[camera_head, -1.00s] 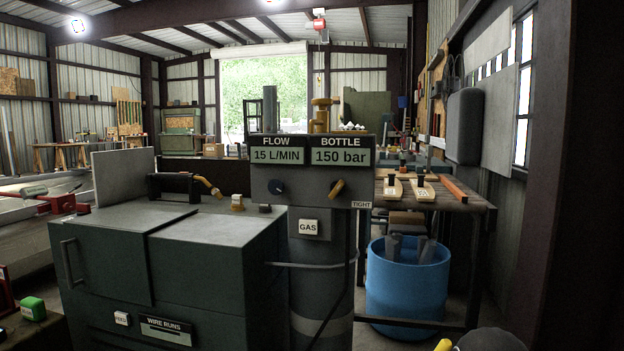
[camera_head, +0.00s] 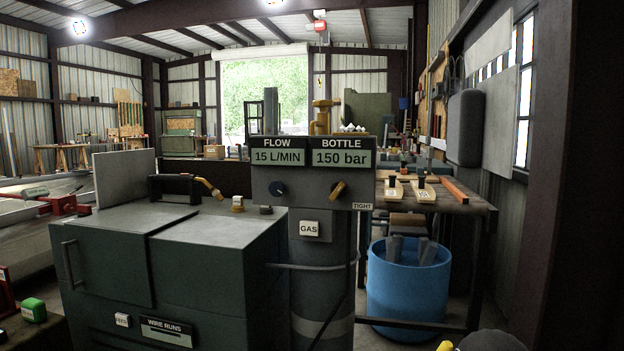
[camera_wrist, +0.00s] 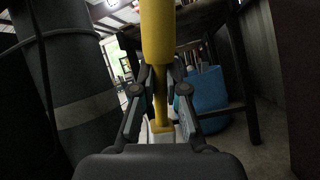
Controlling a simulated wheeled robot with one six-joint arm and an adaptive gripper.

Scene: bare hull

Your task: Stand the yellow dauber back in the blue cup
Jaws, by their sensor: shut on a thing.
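The yellow dauber (camera_wrist: 157,35) is in my gripper (camera_wrist: 161,85) in the wrist view. Its thick yellow end fills the upper middle, and a thinner shaft runs down between the two fingers to a yellow and pale block. The fingers are shut on it. In the head view only a bit of the yellow dauber (camera_head: 445,346) shows at the bottom edge, beside a dark rounded part of my arm. A large blue open-topped drum (camera_head: 408,290) stands on the floor at right, apart from the dauber; it also shows in the wrist view (camera_wrist: 208,88). I cannot pick out a small blue cup.
A dark green welder cabinet (camera_head: 170,265) and a gas cylinder (camera_head: 322,260) with a gauge panel stand ahead. A workbench (camera_head: 455,200) with tools is behind the drum. A dark post (camera_head: 575,200) is close at right. Grey pieces stand in the drum.

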